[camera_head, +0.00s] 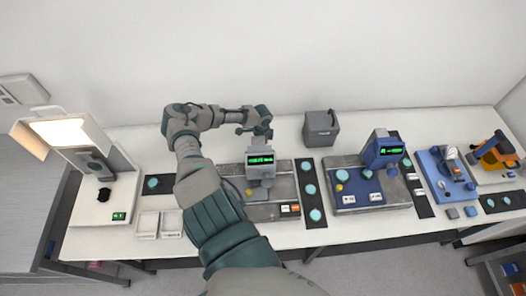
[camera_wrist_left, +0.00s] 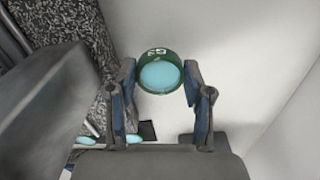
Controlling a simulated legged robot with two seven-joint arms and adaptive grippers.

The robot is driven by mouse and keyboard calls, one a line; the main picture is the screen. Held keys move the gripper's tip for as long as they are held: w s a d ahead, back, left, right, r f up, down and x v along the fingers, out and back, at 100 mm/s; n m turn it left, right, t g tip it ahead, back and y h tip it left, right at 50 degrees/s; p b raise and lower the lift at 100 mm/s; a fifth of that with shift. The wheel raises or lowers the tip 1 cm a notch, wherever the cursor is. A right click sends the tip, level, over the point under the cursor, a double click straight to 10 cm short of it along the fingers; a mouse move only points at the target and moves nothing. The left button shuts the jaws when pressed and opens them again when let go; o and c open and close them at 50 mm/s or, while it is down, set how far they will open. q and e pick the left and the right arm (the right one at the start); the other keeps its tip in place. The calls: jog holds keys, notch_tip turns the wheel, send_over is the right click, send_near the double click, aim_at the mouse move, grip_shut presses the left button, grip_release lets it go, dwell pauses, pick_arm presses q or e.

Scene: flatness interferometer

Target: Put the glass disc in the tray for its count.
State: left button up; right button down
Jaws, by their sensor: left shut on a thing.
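My left gripper (camera_wrist_left: 158,80) is shut on a round pale-blue glass disc (camera_wrist_left: 161,78) with a dark green rim. White marks on the rim are too small to read surely. In the head view my left arm reaches over the bench, and its wrist end (camera_head: 258,118) is above the grey instrument with a green display (camera_head: 261,160). The disc is hard to make out there. Two white trays (camera_head: 147,226) stand side by side at the front left of the bench; their labels are not legible. My right gripper is not in view.
A lamp-lit instrument (camera_head: 90,165) with a small green display (camera_head: 118,216) stands at the left. Several pale discs lie on dark mats (camera_head: 309,168). A grey box (camera_head: 320,128), a blue instrument (camera_head: 384,150) and an orange device (camera_head: 497,150) stand to the right.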

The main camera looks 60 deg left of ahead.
pick_arm(q)
notch_tip(320, 180, down, 3)
jog(key=shift+a+r, duration=0.1)
jog(key=shift+f, duration=0.25)
jog(key=shift+c, duration=0.4)
jog(key=o, duration=1)
jog(key=shift+d+r, duration=0.1)
jog(key=shift+d, duration=0.1)
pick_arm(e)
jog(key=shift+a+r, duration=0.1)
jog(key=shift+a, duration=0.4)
